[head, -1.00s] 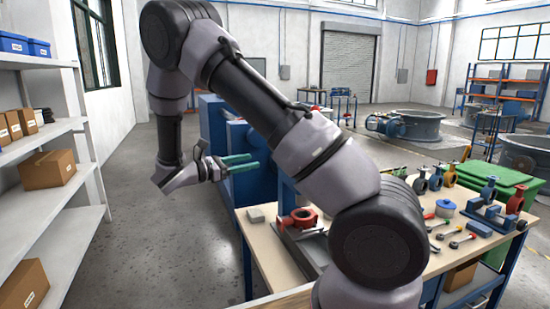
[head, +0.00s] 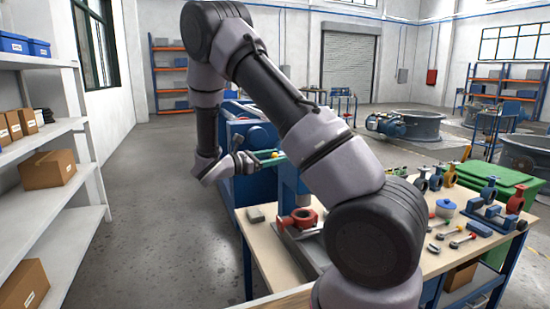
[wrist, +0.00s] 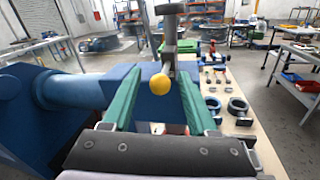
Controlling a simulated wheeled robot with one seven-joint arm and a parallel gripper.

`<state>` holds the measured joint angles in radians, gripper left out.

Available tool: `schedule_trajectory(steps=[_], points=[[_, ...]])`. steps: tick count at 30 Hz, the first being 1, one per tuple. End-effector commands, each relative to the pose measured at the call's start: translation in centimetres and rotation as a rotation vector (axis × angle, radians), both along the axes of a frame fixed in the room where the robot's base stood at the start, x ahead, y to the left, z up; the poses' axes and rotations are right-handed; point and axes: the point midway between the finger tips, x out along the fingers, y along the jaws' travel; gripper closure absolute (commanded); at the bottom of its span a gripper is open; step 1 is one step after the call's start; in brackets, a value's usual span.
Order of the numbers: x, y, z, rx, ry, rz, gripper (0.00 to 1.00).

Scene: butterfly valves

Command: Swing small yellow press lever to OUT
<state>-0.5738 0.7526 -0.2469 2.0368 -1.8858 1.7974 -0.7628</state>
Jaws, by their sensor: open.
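The small yellow press lever shows as a round yellow knob (wrist: 159,84) in the wrist view, in front of a grey upright post (wrist: 169,42). My gripper (head: 268,160) has green fingers and is open. In the wrist view the knob appears between the two fingers, near their tips, with a gap on each side. I cannot tell whether it lies fully within their reach. In the head view the knob (head: 274,155) is a small yellow spot at the fingers. Most of the lever's rod is hidden, and no OUT mark is readable.
A blue machine body with a thick cylinder (wrist: 70,90) stands close on the left in the wrist view. The workbench (head: 262,237) holds a red ring fixture (head: 303,219), valves and small tools. Open floor (head: 165,220) lies left of the bench.

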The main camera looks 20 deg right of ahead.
Motion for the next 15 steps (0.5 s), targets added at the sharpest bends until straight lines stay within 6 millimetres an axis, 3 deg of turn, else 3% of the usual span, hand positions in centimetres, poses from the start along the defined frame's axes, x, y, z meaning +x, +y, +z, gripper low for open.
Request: schedule_trajectory(steps=[1, 5, 6, 15], points=[[0.0, 0.01, 0.01, 0.0, 0.0, 0.0, 0.45], [-0.01, 0.02, 0.01, 0.0, 0.0, 0.0, 0.95], [-0.01, 0.02, 0.01, 0.0, 0.0, 0.0, 1.0], [-0.01, 0.03, 0.01, 0.0, 0.0, 0.0, 1.0]])
